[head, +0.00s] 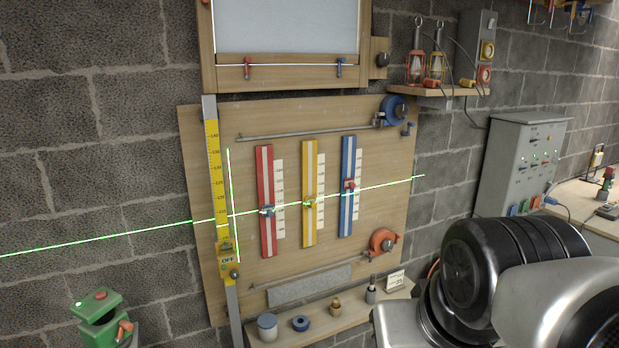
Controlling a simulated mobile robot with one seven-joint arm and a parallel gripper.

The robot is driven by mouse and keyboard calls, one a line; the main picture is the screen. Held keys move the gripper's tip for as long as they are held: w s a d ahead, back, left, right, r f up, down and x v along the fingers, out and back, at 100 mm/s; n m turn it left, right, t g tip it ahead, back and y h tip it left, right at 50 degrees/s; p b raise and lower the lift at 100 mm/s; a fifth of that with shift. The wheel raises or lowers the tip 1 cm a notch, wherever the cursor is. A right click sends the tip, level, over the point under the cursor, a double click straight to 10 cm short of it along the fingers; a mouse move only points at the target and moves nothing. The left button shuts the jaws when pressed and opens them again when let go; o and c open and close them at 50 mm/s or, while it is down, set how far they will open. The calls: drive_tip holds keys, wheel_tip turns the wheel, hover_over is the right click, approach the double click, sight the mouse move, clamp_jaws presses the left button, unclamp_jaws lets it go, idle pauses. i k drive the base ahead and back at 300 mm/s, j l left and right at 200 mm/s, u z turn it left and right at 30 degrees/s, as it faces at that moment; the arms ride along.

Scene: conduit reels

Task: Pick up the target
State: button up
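No single thing is plainly marked as the target. A wooden wall board (290,140) holds a red strip (265,180), a yellow strip (308,170) and a blue strip (347,165), each with a small slider and a scale. A yellow ruler post (215,170) at its left carries a yellow box marked OFF (226,263). A small shelf below bears a grey canister (267,328), a blue ring (300,323), a brass-coloured piece (336,308) and a grey piece (371,294). My arm fills the lower right; my gripper is out of view.
A green line crosses the board and wall. A blue reel (395,109) and an orange reel (383,241) sit at the board's right. A green device (99,315) stands lower left. A grey control cabinet (520,165) and a lantern shelf (430,91) are at right.

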sight(348, 183)
drive_tip(key=i+l+u, duration=0.15)
drive_tip(key=i+l, duration=0.15)
drive_tip(key=i+l+u, duration=0.15)
drive_tip(key=i+l, duration=0.25)
drive_tip(key=i+l+u, duration=0.15)
drive_tip(key=i+l, duration=0.25)
drive_tip(key=i+l+u, duration=0.15)
drive_tip(key=i+l, duration=0.2)
drive_tip(key=i+l+u, duration=0.2)
drive_tip(key=l, duration=0.4)
drive_tip(key=i, duration=0.1)
